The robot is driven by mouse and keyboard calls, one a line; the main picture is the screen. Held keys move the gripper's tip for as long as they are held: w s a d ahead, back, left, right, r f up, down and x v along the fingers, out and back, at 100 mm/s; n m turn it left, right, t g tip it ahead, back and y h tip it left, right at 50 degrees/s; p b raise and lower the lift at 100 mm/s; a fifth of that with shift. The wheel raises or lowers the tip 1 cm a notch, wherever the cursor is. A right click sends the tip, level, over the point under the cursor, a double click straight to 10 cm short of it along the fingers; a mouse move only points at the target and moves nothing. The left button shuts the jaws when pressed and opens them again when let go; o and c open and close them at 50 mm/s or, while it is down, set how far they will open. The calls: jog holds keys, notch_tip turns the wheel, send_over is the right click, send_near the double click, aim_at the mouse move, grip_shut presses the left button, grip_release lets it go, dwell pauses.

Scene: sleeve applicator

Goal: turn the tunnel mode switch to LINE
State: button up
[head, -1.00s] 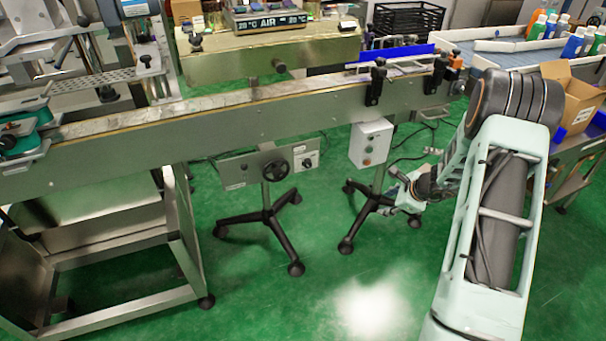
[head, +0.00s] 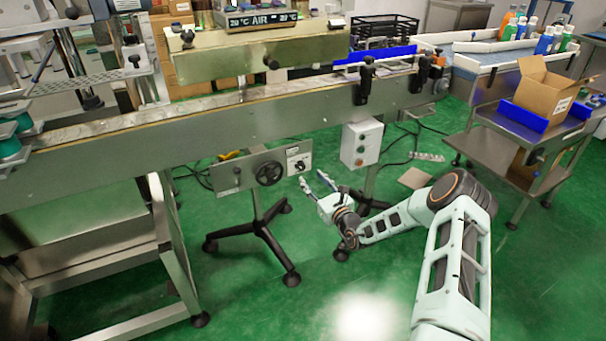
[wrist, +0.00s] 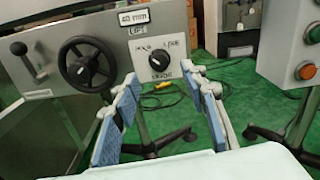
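The mode switch (wrist: 159,62) is a black rotary knob on a white square plate. A left label looks like HOLD, the right one reads LINE, and the bottom one is too blurred to read. I cannot tell for sure which label the knob points at. In the head view the switch (head: 299,165) sits at the right end of a grey panel under the conveyor. My gripper (wrist: 162,84) is open and empty, its two blue-padded fingers pointing toward the panel, below and either side of the knob, apart from it. In the head view my gripper (head: 314,184) is right of and below the switch.
A black handwheel (wrist: 87,63) and a small crank (wrist: 29,60) sit left of the switch. The panel's wheeled stand (head: 262,230) has legs spread on the floor.

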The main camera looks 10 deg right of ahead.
aim_at(302, 168)
jog(key=b+x, duration=0.1)
jog(key=x, duration=0.5)
jog(key=shift+w+a+b, duration=0.15)
jog(key=shift+w+b, duration=0.1)
jog(key=shift+b, duration=0.1)
grip_shut()
